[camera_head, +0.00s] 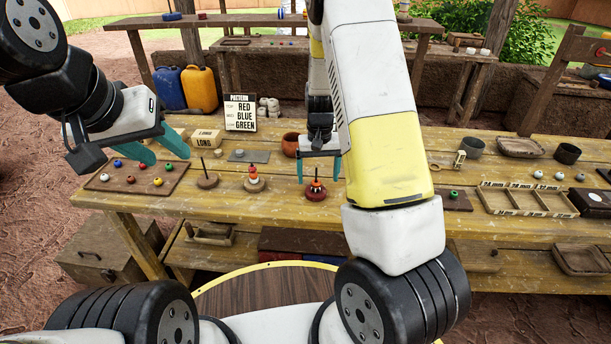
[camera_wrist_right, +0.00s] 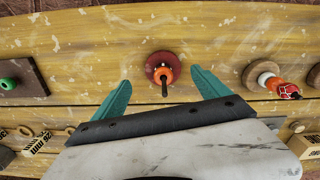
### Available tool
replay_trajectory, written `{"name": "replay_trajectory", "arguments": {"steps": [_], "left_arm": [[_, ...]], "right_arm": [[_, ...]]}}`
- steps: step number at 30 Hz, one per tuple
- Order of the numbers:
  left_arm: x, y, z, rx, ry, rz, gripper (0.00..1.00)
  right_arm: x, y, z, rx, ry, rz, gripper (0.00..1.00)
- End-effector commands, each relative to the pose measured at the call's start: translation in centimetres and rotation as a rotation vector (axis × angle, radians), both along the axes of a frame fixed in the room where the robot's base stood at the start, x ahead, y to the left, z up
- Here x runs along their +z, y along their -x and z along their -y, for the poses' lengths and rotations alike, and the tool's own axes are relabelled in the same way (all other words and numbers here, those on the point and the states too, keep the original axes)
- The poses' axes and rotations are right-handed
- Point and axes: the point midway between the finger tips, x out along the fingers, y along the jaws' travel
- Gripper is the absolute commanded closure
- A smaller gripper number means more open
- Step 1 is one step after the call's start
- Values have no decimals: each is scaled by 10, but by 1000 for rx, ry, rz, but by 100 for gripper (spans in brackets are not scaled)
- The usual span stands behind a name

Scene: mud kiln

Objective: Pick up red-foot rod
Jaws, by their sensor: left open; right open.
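The red-foot rod (camera_head: 316,193) stands upright on the yellow table, with a dark red round base, an orange bead low on it and a thin dark stem. In the right wrist view the rod (camera_wrist_right: 159,62) shows from above, centred ahead of my fingers. My right gripper (camera_head: 319,169) is open with teal fingers spread, above and around the stem's line; I cannot tell how far above. The right gripper (camera_wrist_right: 161,85) is empty in its own view. My left gripper (camera_head: 157,149) is open and empty above the bead board at left.
A rod with red and white beads (camera_head: 254,180) and a bare wooden-foot rod (camera_head: 207,179) stand left of the red-foot rod. A bead board (camera_head: 120,183), a pattern sign (camera_head: 240,112) reading red, blue, green, and a divided tray (camera_head: 500,204) are nearby.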

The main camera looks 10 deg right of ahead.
Motion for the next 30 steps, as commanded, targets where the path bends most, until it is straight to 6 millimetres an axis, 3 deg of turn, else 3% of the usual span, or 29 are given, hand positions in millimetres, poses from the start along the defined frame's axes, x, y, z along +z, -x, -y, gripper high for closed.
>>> {"name": "replay_trajectory", "arguments": {"steps": [9, 18, 30], "left_arm": [[0, 0, 0, 0, 0, 0, 55], [0, 0, 0, 0, 0, 0, 55], [0, 0, 0, 0, 0, 0, 55]], "right_arm": [[-44, -2, -5, -1, 0, -2, 14], [-49, -2, -6, 0, -1, -1, 14], [-49, -2, -6, 0, -1, 0, 87]]}}
